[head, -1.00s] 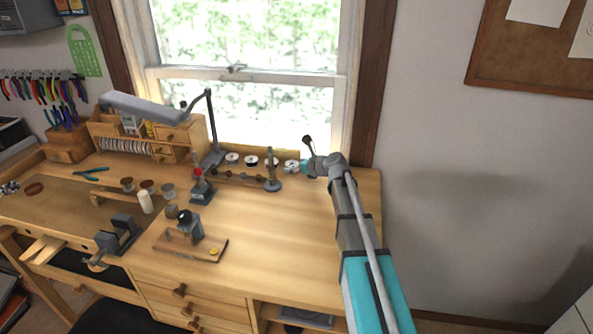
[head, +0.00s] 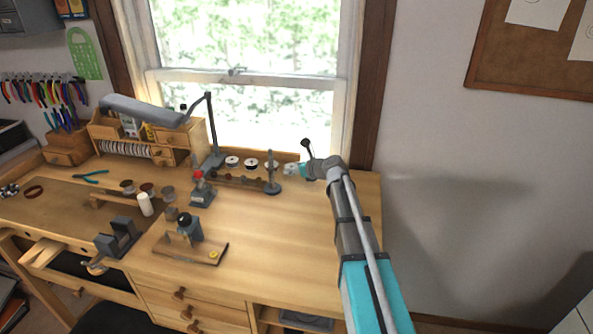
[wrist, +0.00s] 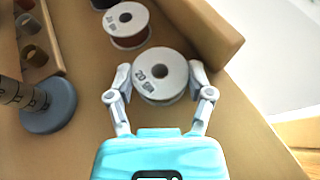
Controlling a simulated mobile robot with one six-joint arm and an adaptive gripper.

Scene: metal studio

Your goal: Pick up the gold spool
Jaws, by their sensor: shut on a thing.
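A spool with pale grey-white flanges and a "20" label (wrist: 160,72) sits between the two fingers of my gripper (wrist: 160,95) in the wrist view. The fingers are shut on its sides. Little of its wound wire shows, so I cannot tell whether it is gold. In the head view the spool (head: 290,169) is at the right end of the row at the back of the bench, with my gripper (head: 304,170) at its right. It appears to be on or very close to the bench top.
Another spool with dark red-brown wire (wrist: 127,24) stands just beyond. A grey round-based post (head: 272,175) stands to the left and also shows in the wrist view (wrist: 48,107). A wooden ledge (wrist: 208,25) runs behind. The bench's front right (head: 290,235) is clear.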

